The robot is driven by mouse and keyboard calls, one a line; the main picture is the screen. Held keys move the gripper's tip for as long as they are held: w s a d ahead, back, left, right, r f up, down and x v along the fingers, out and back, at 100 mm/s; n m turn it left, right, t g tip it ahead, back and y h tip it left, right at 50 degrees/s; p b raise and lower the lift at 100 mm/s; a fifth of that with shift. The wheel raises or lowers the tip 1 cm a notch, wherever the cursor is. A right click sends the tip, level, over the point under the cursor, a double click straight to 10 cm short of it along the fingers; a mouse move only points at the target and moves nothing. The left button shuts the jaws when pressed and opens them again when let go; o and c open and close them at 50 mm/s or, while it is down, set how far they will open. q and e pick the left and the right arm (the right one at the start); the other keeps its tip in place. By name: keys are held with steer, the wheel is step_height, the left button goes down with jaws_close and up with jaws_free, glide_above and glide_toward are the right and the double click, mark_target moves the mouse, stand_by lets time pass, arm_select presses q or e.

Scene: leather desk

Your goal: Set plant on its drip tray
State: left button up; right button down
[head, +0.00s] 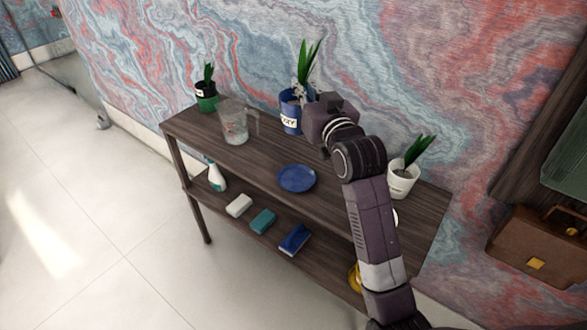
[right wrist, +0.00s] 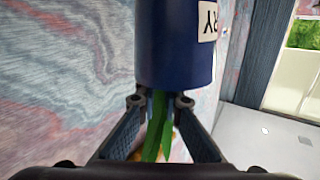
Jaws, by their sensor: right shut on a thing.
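The plant in a blue pot (head: 290,115) is at the back of the shelf top, with green leaves (head: 306,62) rising from it. Its white label shows in both views. My right gripper (head: 300,92) is at the pot's upper part. In the right wrist view the fingers (right wrist: 160,101) are shut on the plant, close to the pot's rim, with the blue pot (right wrist: 175,45) beyond them and leaves (right wrist: 155,128) between them. I cannot tell whether the pot touches the shelf. The blue drip tray (head: 297,178) lies empty near the front edge. My left gripper is out of view.
A glass pitcher (head: 233,122) and a green-potted plant (head: 206,96) stand to the left. A white-potted plant (head: 401,180) stands at the right, beside my arm. A spray bottle (head: 216,177), sponges and a blue brush (head: 295,240) are on the lower shelf.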

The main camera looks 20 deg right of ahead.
steer(key=f, duration=0.7)
steer(key=shift+w+d+f, duration=0.15)
steer(key=shift+d+f, duration=0.1)
steer(key=shift+f, duration=0.1)
step_height(320, 180, down, 10)
steer(key=shift+a+b, duration=0.15)
steer(key=shift+b, duration=0.25)
steer(key=c, duration=2.5)
jaws_free()
steer(key=shift+f, duration=0.25)
steer(key=o, duration=0.4)
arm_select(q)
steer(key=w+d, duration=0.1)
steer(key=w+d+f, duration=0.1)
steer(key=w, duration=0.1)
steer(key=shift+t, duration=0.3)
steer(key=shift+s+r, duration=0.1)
